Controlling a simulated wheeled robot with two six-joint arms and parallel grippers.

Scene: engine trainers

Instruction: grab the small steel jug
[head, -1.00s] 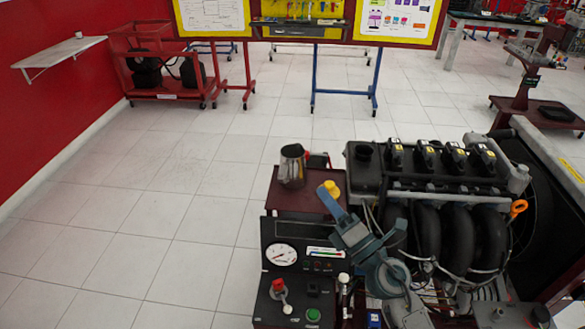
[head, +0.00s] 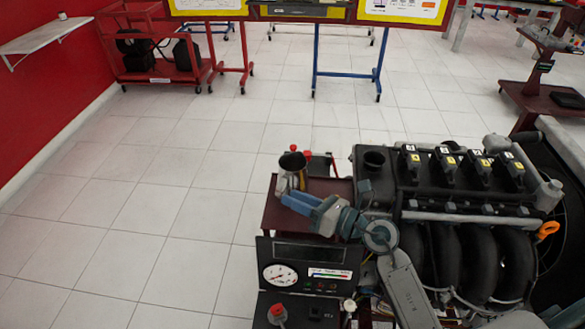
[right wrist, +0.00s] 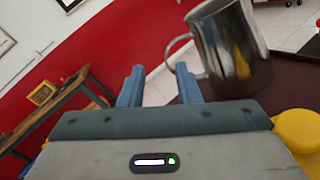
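The small steel jug (head: 291,172) stands upright on the dark red shelf (head: 268,215) beside the engine in the head view. In the right wrist view the jug (right wrist: 236,48) fills the upper right, its handle facing left. My right gripper (head: 289,199) is at the near side of the jug, its fingers hiding the jug's lower part. In the right wrist view my right gripper (right wrist: 158,80) is open with nothing between its fingers. The right finger's tip overlaps the handle's lower end; whether they touch I cannot tell. My left gripper is not in view.
The engine block (head: 440,190) stands close on the right. A gauge panel (head: 283,275) is in front of the shelf. A yellow cap (right wrist: 298,128) is right of my gripper in the right wrist view. Tiled floor on the left is clear.

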